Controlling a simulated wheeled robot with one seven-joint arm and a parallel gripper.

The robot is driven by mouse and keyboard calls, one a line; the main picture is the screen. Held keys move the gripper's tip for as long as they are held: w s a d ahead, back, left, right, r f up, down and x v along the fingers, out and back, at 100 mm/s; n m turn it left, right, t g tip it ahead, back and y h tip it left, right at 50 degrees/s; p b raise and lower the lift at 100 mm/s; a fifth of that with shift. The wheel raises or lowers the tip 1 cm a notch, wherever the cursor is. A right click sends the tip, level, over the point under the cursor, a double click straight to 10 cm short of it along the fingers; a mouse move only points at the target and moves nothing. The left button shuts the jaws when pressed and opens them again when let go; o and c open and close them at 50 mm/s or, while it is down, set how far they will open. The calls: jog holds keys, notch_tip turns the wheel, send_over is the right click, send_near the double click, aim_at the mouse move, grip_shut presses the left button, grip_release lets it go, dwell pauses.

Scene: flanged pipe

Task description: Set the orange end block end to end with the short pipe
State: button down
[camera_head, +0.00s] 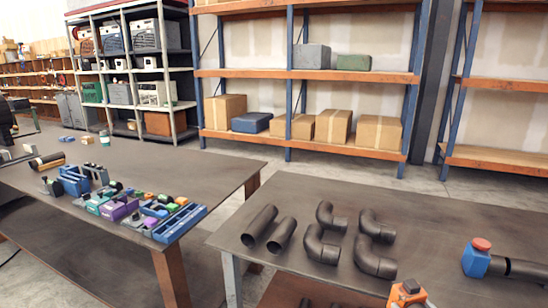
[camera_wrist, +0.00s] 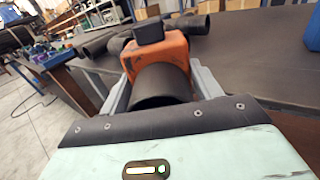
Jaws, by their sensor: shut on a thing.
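The orange end block (camera_wrist: 157,60) has a dark cap on top and a dark round pipe stub (camera_wrist: 162,85) on the near side. My gripper (camera_wrist: 160,78) is shut on it, with a grey finger on each side. The orange end block also shows at the bottom edge of the head view (camera_head: 408,296), partly cut off. Two short straight pipes (camera_head: 259,226) (camera_head: 282,234) lie side by side on the table. At the right, a dark pipe (camera_head: 524,269) extends from a blue block with a red top (camera_head: 476,258). I cannot tell which pipe is the short pipe.
Several pipe elbows (camera_head: 374,262) stand left of the blue block on the right table (camera_head: 440,225). The left table (camera_head: 215,160) holds a blue tray (camera_head: 178,224) with small coloured parts. Shelves with boxes (camera_head: 333,126) stand behind. Table area behind the elbows is clear.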

jog(key=f+h, duration=0.1)
jog(key=s+f+m+h, duration=0.1)
jog(key=f+m, duration=0.1)
jog(key=shift+s+a+h, duration=0.3)
jog(key=shift+s+h, duration=0.05)
jog(key=shift+h, duration=0.05)
jog(key=shift+s+d+f+h, duration=0.1)
jog(key=shift+h, duration=0.3)
notch_tip(320, 180, down, 10)
jog(key=b, duration=1)
